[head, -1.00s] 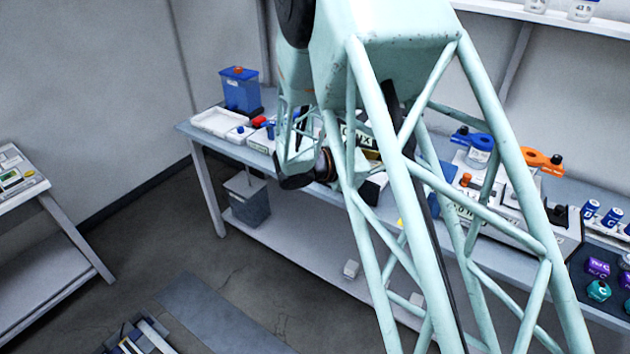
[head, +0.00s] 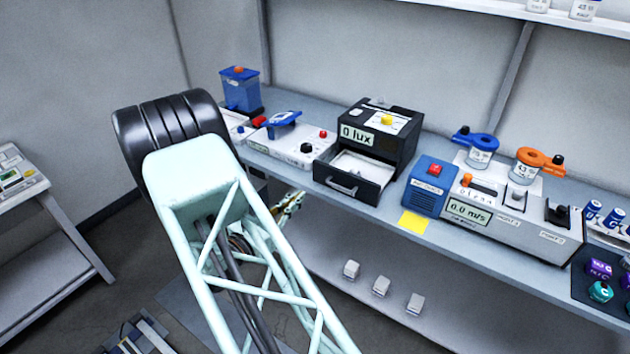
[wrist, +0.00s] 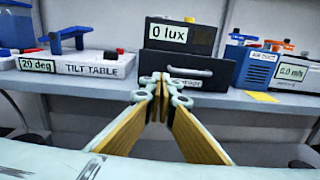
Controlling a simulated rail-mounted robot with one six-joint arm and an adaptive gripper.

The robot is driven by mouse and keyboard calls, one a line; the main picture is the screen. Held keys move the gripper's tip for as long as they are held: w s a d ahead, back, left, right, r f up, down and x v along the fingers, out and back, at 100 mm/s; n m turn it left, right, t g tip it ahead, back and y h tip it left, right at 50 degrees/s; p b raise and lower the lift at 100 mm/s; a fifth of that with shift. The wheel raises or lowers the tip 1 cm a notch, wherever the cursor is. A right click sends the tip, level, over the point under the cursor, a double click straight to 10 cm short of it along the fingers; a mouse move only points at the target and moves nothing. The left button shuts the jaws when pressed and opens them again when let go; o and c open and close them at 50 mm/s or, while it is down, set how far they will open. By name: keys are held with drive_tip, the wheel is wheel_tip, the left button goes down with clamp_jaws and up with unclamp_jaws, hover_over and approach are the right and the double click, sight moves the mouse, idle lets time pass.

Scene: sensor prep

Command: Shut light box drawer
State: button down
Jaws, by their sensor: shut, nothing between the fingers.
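The light box (head: 385,128) is a black box with a "0 lux" display, standing on the bench in the head view. Its drawer (head: 350,178) is pulled out toward the front, with a pale inside and a handle on its front. In the wrist view the light box (wrist: 181,36) is straight ahead, and the drawer front (wrist: 208,71) with its handle faces me. My gripper (wrist: 162,84) is shut and empty, its tips pointing at the drawer front and overlapping its lower left part. I cannot tell the gap. In the head view the gripper (head: 290,203) is partly hidden beside my arm.
The tilt table (head: 300,145) stands left of the light box. A blue air duct unit (head: 430,186) stands close on its right, with a yellow note (head: 414,222) at the bench edge. Several small blocks lie on the lower shelf (head: 330,262).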

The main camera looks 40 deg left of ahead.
sight(337, 163)
drive_tip(key=shift+s+a+f+n+y, duration=0.25)
drive_tip(key=shift+s+a+f, duration=0.15)
drive_tip(key=shift+s, duration=0.2)
drive_tip(key=shift+s+a+f+n+y, duration=0.15)
drive_tip(key=shift+s+a+f+y, duration=0.15)
drive_tip(key=shift+s, duration=0.25)
drive_tip(key=shift+w+f, duration=0.1)
drive_tip(key=shift+w, duration=0.05)
drive_tip(key=shift+h, duration=0.25)
drive_tip(key=shift+w+a+b, duration=0.15)
drive_tip(key=shift+w+a, duration=0.3)
drive_tip(key=shift+w, duration=1.8)
drive_tip(key=shift+w+a+b, duration=0.15)
drive_tip(key=shift+w+a, duration=0.35)
drive_tip(key=shift+w, duration=1.7)
drive_tip(key=shift+w+a+b, duration=0.15)
drive_tip(key=shift+w+a, duration=0.3)
drive_tip(key=shift+w, duration=1.8)
drive_tip(key=w+a+b, duration=0.1)
drive_tip(key=w, duration=0.4)
drive_tip(key=w+a+b, duration=0.1)
drive_tip(key=w+b, duration=0.1)
drive_tip(key=w, duration=0.3)
drive_tip(key=w+a+b, duration=0.1)
drive_tip(key=w+b, duration=0.1)
drive_tip(key=w, duration=0.2)
drive_tip(key=shift+w, duration=0.4)
drive_tip(key=shift+w+a, duration=0.1)
drive_tip(key=shift+w, duration=0.2)
